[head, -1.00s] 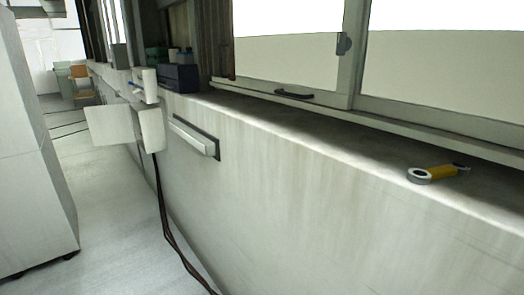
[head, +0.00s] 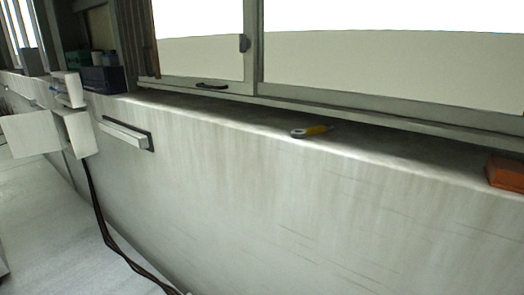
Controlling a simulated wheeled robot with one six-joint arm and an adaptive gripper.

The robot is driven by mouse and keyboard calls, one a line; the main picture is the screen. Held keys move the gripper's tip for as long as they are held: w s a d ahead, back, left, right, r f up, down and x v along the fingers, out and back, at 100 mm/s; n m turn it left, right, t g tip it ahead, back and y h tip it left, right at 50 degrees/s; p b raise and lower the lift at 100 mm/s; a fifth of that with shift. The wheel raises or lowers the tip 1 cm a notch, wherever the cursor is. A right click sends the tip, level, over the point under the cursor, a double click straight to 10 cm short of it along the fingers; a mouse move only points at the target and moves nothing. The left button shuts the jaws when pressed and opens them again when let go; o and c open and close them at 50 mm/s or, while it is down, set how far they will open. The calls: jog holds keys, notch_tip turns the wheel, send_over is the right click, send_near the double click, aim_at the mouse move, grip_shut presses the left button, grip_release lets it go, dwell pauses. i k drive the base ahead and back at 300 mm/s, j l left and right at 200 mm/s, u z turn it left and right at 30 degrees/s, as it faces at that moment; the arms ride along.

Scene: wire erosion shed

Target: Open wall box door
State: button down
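A small pale wall box (head: 80,134) sticks out from the low wall at the left of the head view. A flat pale panel (head: 28,135), which looks like its door, stands out from it to the left, swung away from the wall. The inside of the box cannot be made out from here. Dark cables (head: 98,212) hang from under the box to the floor. My gripper is not in view.
A long handle-like bar (head: 125,133) is fixed to the wall right of the box. On the ledge are a dark blue crate (head: 104,80), a yellow and grey tool (head: 312,131) and an orange block (head: 506,173). Pale floor (head: 50,225) is clear at lower left.

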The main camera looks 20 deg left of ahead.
aim_at(27, 134)
jog(key=k+l+z, duration=0.15)
jog(key=k, duration=0.3)
jog(key=k+l+z, duration=0.2)
jog(key=k, duration=0.25)
jog(key=k+z, duration=0.45)
jog(key=k, duration=1.2)
jog(key=k+z, duration=0.15)
jog(key=k, duration=0.7)
jog(key=k+l+z, duration=0.2)
jog(key=k, duration=0.6)
jog(key=k+z, duration=0.5)
jog(key=k+l+z, duration=0.25)
jog(key=k+z, duration=0.2)
jog(key=k+j+z, duration=0.2)
jog(key=k+z, duration=0.2)
jog(key=k+j+z, duration=0.1)
jog(key=k+z, duration=0.55)
jog(key=z, duration=0.15)
jog(key=k+z, duration=0.4)
jog(key=k, duration=1.1)
jog(key=k+z, duration=0.1)
jog(key=k, duration=0.8)
jog(key=k+l, duration=0.15)
jog(key=k, duration=0.7)
jog(key=k+z, duration=0.4)
jog(key=k, duration=1.2)
